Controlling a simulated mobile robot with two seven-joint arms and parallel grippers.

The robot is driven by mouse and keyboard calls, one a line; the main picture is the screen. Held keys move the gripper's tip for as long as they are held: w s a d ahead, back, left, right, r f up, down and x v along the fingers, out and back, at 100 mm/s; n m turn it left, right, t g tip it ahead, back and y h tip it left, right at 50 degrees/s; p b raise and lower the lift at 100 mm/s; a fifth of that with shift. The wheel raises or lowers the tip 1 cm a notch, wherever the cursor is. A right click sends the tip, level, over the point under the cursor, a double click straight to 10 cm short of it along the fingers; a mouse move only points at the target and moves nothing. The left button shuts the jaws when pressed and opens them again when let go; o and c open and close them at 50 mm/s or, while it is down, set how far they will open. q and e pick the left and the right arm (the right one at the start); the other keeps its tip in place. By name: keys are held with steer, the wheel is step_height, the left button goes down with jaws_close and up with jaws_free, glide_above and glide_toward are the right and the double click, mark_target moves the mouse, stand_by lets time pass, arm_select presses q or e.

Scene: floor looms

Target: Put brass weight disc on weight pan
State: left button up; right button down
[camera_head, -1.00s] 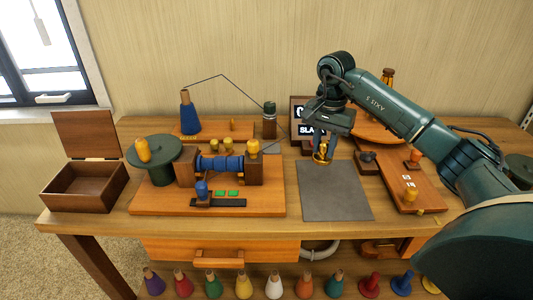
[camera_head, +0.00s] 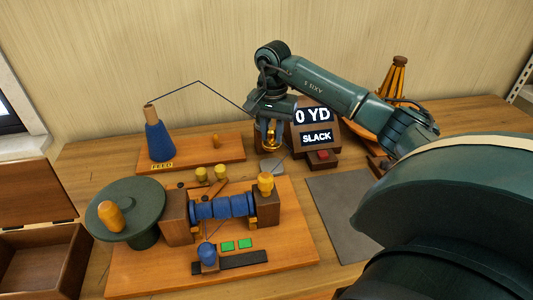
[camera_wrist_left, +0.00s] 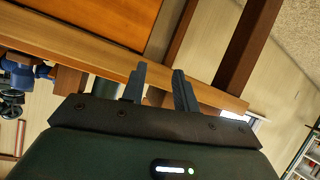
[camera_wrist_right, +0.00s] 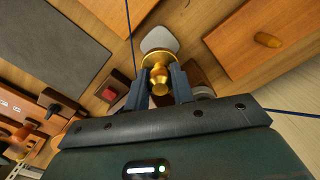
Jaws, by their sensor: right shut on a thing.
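My right gripper (camera_head: 269,132) is shut on the brass weight disc (camera_head: 268,146), gripping its knob. In the right wrist view the golden disc (camera_wrist_right: 154,58) hangs beyond my right fingertips (camera_wrist_right: 159,80). The pale grey weight pan (camera_head: 272,167) is a small rounded plate behind the winding board. In the head view the disc is just above it. In the right wrist view the disc overlaps the near part of the pan (camera_wrist_right: 160,38). I cannot tell whether they touch. My left gripper (camera_wrist_left: 158,78) is open and empty, beside the table edge.
The thread (camera_head: 225,95) runs from the blue cone (camera_head: 159,140) toward my right wrist. A counter display (camera_head: 316,125) reading SLACK stands close to the right of my gripper. A knob-topped winder (camera_head: 222,206) is in front. A grey mat (camera_head: 345,205) is bare.

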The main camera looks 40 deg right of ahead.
mark_target(273, 129)
steer(key=shift+f, duration=3.35)
steer(key=shift+f, duration=0.1)
steer(key=c, duration=1.2)
jaws_free()
step_height(273, 129, up, 12)
steer(key=shift+r, duration=0.1)
steer(key=shift+s, duration=0.1)
